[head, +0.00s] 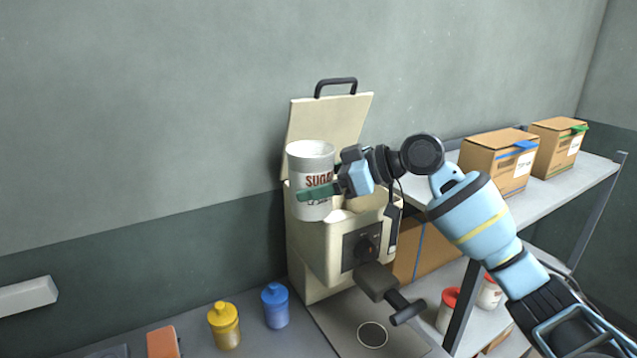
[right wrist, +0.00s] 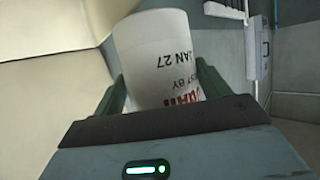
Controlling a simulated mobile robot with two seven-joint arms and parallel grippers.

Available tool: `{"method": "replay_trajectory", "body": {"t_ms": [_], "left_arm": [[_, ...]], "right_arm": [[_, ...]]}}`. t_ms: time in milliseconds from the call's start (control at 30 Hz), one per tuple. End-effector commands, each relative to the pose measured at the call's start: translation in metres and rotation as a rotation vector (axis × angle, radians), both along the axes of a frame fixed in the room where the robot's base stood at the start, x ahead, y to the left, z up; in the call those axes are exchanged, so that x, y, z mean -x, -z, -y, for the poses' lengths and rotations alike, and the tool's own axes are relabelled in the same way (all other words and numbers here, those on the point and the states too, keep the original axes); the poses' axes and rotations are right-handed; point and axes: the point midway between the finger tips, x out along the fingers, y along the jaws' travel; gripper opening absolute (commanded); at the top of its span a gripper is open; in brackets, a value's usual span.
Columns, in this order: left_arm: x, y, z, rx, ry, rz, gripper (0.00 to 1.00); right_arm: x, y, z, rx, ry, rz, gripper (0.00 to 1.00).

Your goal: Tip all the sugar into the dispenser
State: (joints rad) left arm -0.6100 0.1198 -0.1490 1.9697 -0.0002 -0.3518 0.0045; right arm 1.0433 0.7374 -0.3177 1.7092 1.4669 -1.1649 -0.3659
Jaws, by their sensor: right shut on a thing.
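The white sugar can (head: 311,165) with red lettering is upright, above the left part of the dispenser's open top. My right gripper (head: 318,192) is shut on the can from the right, with green fingers around its side. In the right wrist view the can (right wrist: 165,60) sits between the two fingers (right wrist: 162,88). The cream dispenser (head: 312,250) stands on the counter with its lid (head: 335,120) raised at the back. White material shows in its opening beside the can. The can's contents are hidden. My left gripper is not in view.
A yellow bottle (head: 225,328) and a blue bottle (head: 276,307) stand on the counter left of the dispenser. Cardboard boxes (head: 490,165) sit on the shelf at right. Red-lidded containers (head: 447,308) are on the lower shelf. The dispenser's handle (head: 385,287) sticks out in front.

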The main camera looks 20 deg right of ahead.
Motion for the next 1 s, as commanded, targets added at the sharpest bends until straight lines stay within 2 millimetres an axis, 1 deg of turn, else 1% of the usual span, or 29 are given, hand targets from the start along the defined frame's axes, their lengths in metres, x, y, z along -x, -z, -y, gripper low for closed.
{"method": "replay_trajectory", "body": {"t_ms": [33,267,467,567,700,933,1000], "left_arm": [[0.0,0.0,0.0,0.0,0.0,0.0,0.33],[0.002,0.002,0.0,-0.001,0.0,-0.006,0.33],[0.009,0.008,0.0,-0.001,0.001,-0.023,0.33],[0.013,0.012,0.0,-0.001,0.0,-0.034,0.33],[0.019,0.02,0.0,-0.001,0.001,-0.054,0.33],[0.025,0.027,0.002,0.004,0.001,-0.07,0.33],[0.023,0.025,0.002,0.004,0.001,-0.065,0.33]], "right_arm": [[0.0,-0.002,0.0,-0.002,0.0,0.005,0.37],[0.0,-0.002,0.0,-0.002,0.0,0.005,0.37],[-0.001,-0.002,0.001,-0.04,0.001,-0.024,0.37],[-0.003,-0.003,0.004,-0.102,0.001,-0.068,0.37],[-0.008,-0.005,0.01,-0.227,0.003,-0.159,0.37],[-0.016,-0.007,0.021,-0.453,0.002,-0.318,0.37],[-0.014,-0.01,0.02,-0.451,0.001,-0.314,0.37]]}}
